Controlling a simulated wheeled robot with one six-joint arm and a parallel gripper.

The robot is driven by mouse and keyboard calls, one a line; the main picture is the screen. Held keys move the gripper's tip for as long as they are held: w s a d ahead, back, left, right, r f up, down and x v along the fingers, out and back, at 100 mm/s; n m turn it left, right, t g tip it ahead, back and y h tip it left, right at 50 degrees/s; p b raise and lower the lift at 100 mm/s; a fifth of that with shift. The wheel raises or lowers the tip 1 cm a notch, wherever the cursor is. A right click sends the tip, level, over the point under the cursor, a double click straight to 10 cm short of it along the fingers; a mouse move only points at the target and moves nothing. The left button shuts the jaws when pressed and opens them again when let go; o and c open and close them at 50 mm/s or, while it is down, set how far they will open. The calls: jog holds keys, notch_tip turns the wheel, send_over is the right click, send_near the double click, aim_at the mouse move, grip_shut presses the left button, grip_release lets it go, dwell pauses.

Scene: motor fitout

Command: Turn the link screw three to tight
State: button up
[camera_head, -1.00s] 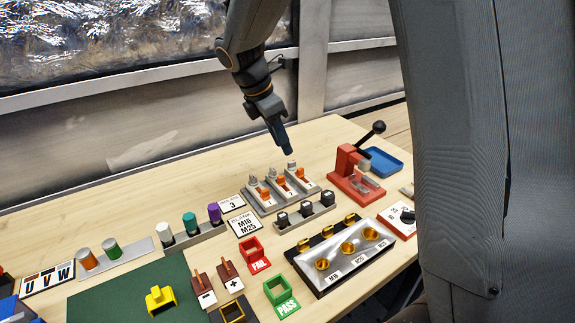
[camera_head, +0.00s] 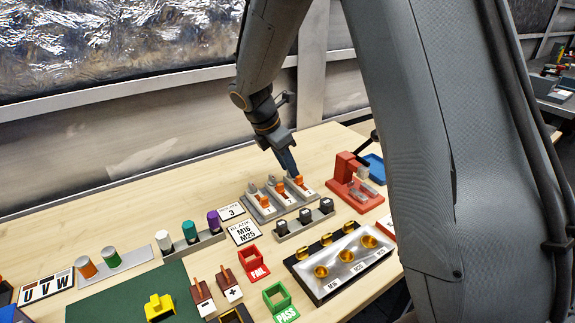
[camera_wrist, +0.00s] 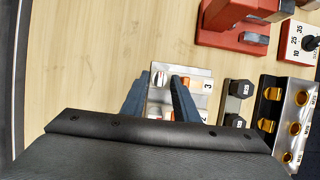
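The link block (camera_head: 262,213) is a grey base with three stations in a row, each with an orange link and a silver post. Station three is at its right end, with an orange link (camera_head: 299,181). My gripper (camera_head: 291,171) points down over that station, beside its orange part. The label 3 (camera_wrist: 207,86) shows just right of the fingers. I cannot tell whether either finger touches the screw. The fingers hide part of the station.
A red press (camera_head: 347,180) and a blue tray (camera_head: 374,168) stand close on the right. A rack of black sockets (camera_head: 305,226) lies in front, then a tray of gold rings (camera_head: 331,283). A card reading 3 (camera_head: 230,212) lies to the left.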

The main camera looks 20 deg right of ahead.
grip_shut()
jog(key=shift+m, duration=0.4)
jog(key=shift+w+m+g+p, duration=0.1)
jog(key=shift+m+g+p, duration=0.4)
jog(key=shift+m+p, duration=0.4)
jog(key=m, duration=0.1)
jog(key=m+g+p, duration=0.1)
jog(key=m, duration=0.2)
jog(key=shift+w+m+g, duration=0.25)
jog(key=shift+m+g, duration=0.05)
jog(key=shift+g, duration=0.1)
jog(key=m, duration=0.2)
jog(key=m+g, duration=0.1)
jog(key=m+y+p, duration=0.1)
jog(key=m, duration=0.1)
jog(key=shift+w+d+m+g, duration=0.15)
jog(key=shift+w+m+g, duration=0.15)
jog(key=shift+g, duration=0.1)
jog(key=m, duration=0.2)
jog(key=m+g+y, duration=0.1)
jog(key=m, duration=0.1)
jog(key=shift+d+m+y, duration=0.15)
jog(key=shift+m+y, duration=0.15)
jog(key=shift+m, duration=0.1)
